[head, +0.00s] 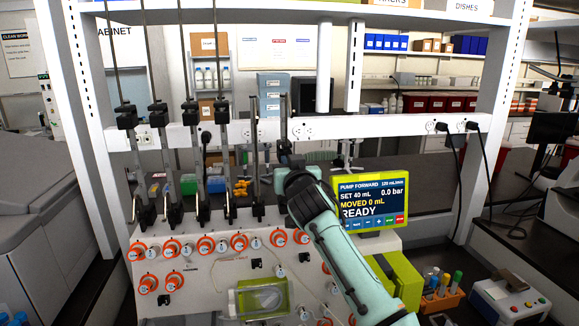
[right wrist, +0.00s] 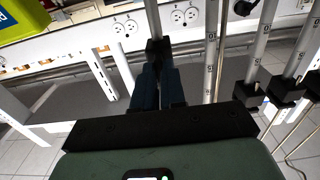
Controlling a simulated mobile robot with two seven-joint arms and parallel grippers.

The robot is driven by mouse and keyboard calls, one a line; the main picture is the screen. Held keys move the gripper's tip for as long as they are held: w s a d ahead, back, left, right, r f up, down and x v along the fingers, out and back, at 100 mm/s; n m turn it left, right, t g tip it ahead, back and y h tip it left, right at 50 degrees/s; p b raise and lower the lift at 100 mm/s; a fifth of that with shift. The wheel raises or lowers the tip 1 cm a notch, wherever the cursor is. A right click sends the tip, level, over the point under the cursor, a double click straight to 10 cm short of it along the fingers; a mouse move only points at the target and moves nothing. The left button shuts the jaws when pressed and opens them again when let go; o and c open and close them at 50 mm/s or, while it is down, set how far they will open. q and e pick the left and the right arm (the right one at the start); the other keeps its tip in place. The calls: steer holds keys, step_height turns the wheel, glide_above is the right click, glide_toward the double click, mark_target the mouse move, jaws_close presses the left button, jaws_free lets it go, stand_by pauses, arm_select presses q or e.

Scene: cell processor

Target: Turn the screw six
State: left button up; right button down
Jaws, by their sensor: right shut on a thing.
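Several upright metal rods with black clamps stand in a row at the left and middle of the head view, with black screw clamps (head: 147,215) at their bases. My right arm reaches up from the lower right, and its dark gripper (head: 284,150) is at the rightmost rod (head: 283,108). In the right wrist view, the two dark blue fingers (right wrist: 158,75) are close together at a black clamp (right wrist: 156,46) on a pole (right wrist: 152,18). They are shut on a dark part there, mostly hidden between them; its exact shape cannot be told. My left gripper is not in view.
A white panel with several orange-ringed ports (head: 206,245) lies below the rods. A green-framed pump screen (head: 368,203) reading READY is right of my arm. A white rail with sockets (head: 385,126) runs behind. Neighbouring poles (right wrist: 257,45) stand close by on the right in the wrist view.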

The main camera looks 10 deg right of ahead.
stand_by(0.5)
steer(key=c, duration=1.2)
jaws_free()
steer(key=shift+w, duration=0.1)
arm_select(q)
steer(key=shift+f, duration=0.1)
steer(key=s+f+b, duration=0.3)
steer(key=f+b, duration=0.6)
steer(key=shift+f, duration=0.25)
arm_select(e)
steer(key=s, duration=1.3)
steer(key=shift+s, duration=0.2)
